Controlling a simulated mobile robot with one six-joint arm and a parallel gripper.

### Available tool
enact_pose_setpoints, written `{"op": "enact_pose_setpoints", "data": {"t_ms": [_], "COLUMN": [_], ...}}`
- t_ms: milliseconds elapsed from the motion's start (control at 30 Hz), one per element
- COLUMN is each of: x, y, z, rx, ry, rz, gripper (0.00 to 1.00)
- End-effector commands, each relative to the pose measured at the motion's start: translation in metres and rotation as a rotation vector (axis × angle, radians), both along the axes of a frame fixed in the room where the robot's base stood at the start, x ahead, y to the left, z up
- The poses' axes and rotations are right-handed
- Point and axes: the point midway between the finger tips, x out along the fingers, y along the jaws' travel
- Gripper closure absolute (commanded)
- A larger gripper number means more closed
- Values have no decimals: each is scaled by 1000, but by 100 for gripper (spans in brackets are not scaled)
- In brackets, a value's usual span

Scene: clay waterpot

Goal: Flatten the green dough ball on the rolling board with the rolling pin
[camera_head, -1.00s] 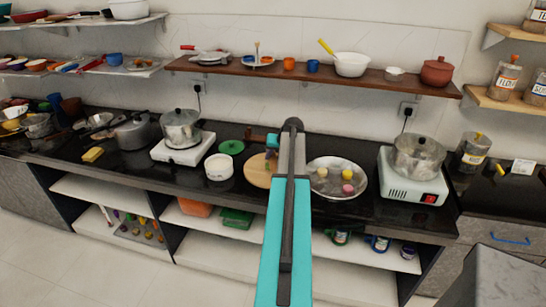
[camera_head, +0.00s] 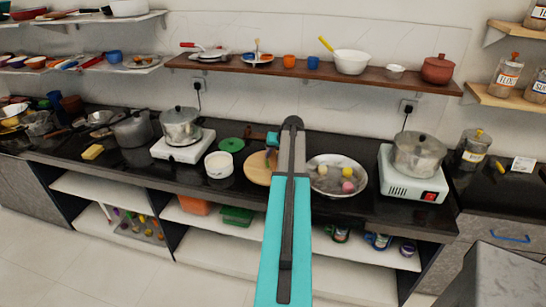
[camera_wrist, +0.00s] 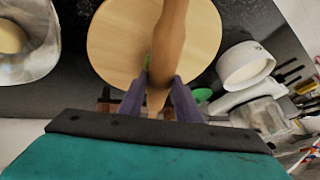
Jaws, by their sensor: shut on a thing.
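The round wooden rolling board (camera_wrist: 115,38) fills the upper middle of the wrist view. In the head view the board (camera_head: 256,169) lies on the black counter, partly hidden by my arm. My gripper (camera_wrist: 160,80) is shut on the brown wooden rolling pin (camera_wrist: 170,35), which runs away from the fingers across the board. I cannot tell whether the pin touches the board or dough. Only a small green sliver shows at the pin's left side, between the fingers; the dough ball is otherwise hidden by the pin.
A steel basin (camera_head: 324,186) with several dough balls stands right of my arm. A white pot (camera_head: 219,165) and a green lid (camera_head: 232,145) are left of the board. Hotplates with pots (camera_head: 182,126) and (camera_head: 418,155) stand farther out.

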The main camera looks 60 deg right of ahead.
Motion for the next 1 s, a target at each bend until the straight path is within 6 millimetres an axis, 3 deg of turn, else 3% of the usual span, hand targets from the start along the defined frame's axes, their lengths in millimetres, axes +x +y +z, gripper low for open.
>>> {"op": "enact_pose_setpoints", "data": {"t_ms": [1000], "x": [0], "y": [0], "z": [-12], "rx": [0], "ry": [0], "rz": [1], "gripper": [100]}}
